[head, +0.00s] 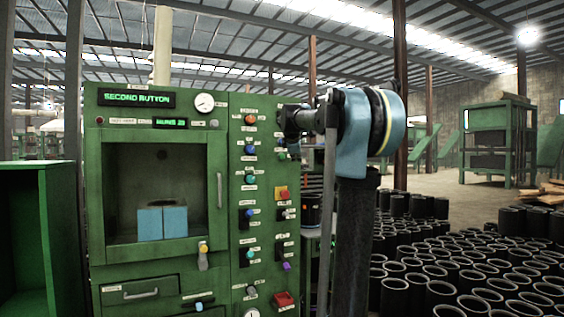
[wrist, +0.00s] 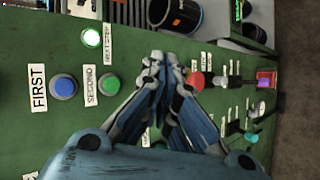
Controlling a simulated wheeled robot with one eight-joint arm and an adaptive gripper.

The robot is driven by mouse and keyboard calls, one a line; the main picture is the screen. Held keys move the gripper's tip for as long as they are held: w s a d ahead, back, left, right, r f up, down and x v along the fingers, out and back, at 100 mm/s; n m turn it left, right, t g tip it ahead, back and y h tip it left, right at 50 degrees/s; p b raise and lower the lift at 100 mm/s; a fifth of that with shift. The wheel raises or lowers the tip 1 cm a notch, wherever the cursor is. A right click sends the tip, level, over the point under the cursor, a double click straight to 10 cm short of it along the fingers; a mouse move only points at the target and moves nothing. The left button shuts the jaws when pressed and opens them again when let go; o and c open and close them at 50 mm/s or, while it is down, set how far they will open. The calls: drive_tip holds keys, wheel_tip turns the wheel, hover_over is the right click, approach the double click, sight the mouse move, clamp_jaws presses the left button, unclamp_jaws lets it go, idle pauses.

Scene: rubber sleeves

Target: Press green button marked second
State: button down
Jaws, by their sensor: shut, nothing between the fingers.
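In the wrist view the green button (wrist: 109,85) sits on the green panel beside a white label (wrist: 90,85) reading SECOND. My gripper (wrist: 158,62) is shut and empty, with its fingertips to the right of that button and apart from it. In the head view a small green button (head: 281,156) shows in the panel's right column, but its label is too small to read. My gripper (head: 285,122) is in front of the upper right part of the panel there. The display (head: 137,98) reads SECOND BUTTON.
A blue button (wrist: 63,86) labelled FIRST is left of the green one. A lit pale button (wrist: 91,38) near NEXT STEP is above it, and a red button (wrist: 195,80) is right of my fingertips. Many black sleeves (head: 460,270) cover the floor at right.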

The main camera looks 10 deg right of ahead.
sight(282, 157)
drive_tip(key=shift+w+r, duration=0.2)
drive_tip(key=shift+w+a, duration=0.1)
drive_tip(key=shift+w+a, duration=0.45)
drive_tip(key=shift+w, duration=0.9)
drive_tip(key=shift+w+a, duration=0.4)
drive_tip(key=shift+w, duration=0.95)
drive_tip(key=shift+w+a, duration=0.45)
drive_tip(key=shift+w, duration=0.9)
drive_tip(key=shift+w+a, duration=0.25)
drive_tip(key=shift+w, duration=0.45)
drive_tip(key=shift+s, duration=0.1)
drive_tip(key=shift+s+d, duration=0.25)
drive_tip(key=shift+s, duration=0.4)
drive_tip(key=shift+s, duration=0.1)
